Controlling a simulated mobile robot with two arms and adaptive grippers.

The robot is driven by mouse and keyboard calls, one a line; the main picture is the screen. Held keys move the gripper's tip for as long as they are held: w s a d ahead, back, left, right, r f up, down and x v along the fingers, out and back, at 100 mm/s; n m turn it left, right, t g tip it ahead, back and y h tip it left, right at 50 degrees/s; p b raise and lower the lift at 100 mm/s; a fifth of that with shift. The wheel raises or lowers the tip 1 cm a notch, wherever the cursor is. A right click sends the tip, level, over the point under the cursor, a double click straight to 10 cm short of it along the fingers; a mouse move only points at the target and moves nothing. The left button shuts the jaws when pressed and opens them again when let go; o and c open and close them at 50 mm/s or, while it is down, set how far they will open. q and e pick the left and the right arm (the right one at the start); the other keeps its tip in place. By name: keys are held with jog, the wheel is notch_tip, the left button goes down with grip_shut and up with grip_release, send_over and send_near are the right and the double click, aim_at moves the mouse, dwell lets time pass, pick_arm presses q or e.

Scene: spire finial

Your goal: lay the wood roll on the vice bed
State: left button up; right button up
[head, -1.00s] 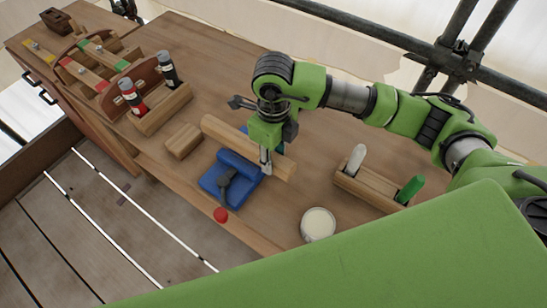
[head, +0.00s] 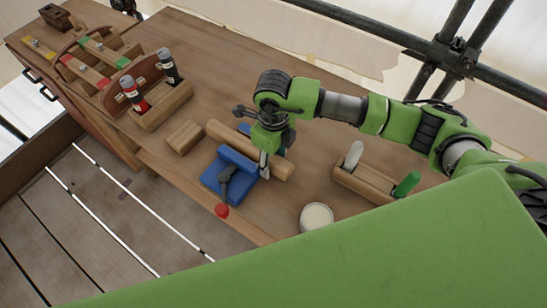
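The wood roll (head: 228,137) is a long, pale brown cylinder lying slantwise over the blue vice (head: 217,182). My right gripper (head: 265,160) points down over the roll's right half. One finger lies against the roll's near side; the other is hidden behind it. The gripper looks shut on the roll. I cannot tell whether the roll touches the bed. My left gripper is not in view.
A small wooden block (head: 185,137) sits left of the roll. A white tin (head: 316,217) stands at the front edge. A wooden holder (head: 364,186) with white and green handles is to the right. A rack (head: 161,106) with two bottles stands at the left.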

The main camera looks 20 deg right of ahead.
jog(key=shift+r+p, duration=0.25)
jog(key=shift+p, duration=0.05)
notch_tip(320, 180, up, 12)
jog(key=b, duration=0.3)
jog(key=shift+b, duration=0.4)
jog(key=shift+f, duration=0.15)
